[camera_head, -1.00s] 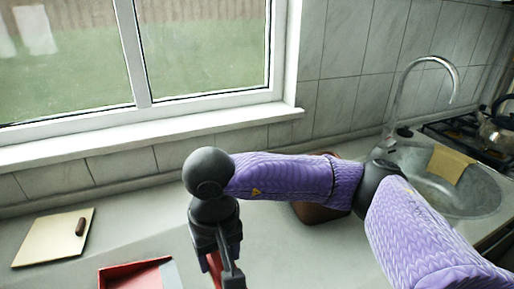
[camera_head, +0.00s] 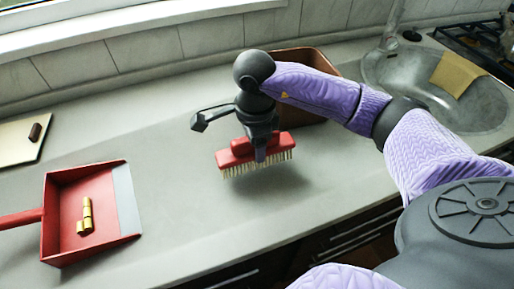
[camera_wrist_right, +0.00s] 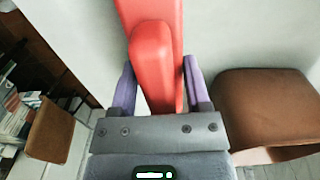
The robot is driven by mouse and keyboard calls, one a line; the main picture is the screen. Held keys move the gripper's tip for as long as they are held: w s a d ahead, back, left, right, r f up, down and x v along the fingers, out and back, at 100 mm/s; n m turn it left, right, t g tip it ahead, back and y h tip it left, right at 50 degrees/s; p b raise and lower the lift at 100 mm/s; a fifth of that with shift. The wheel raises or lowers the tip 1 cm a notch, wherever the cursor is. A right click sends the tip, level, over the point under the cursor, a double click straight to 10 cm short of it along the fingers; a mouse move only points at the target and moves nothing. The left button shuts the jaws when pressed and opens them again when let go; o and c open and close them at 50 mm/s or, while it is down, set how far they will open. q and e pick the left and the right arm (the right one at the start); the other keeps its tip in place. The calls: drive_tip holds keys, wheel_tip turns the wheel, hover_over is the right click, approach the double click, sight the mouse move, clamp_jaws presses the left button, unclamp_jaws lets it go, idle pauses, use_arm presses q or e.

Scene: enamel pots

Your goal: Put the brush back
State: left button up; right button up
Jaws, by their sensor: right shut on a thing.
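The brush (camera_head: 238,158) has a red body and pale bristles that point down. My right gripper (camera_head: 260,154) is shut on it and holds it over the grey counter, with a shadow beneath. In the right wrist view the red brush (camera_wrist_right: 152,60) lies between the two purple fingers of my right gripper (camera_wrist_right: 158,85). A brown open container (camera_head: 305,60) stands behind my right forearm, which hides part of it. It also shows in the right wrist view (camera_wrist_right: 262,105), right of the brush. My left gripper is out of view.
A red dustpan (camera_head: 52,215) with a grey lip lies left on the counter (camera_head: 180,230), a brass-coloured piece (camera_head: 86,214) in it. A cutting board (camera_head: 14,148) lies at far left. The sink (camera_head: 480,105) with a yellow cloth (camera_head: 458,74) is at right. Counter between dustpan and brush is clear.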

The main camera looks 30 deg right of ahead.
wheel_tip(320, 180, down, 3)
drive_tip(key=shift+b, duration=0.3)
drive_tip(key=shift+r, duration=0.15)
drive_tip(key=o, duration=1.3)
wheel_tip(320, 180, up, 11)
drive_tip(key=p, duration=0.3)
drive_tip(key=shift+r, duration=0.55)
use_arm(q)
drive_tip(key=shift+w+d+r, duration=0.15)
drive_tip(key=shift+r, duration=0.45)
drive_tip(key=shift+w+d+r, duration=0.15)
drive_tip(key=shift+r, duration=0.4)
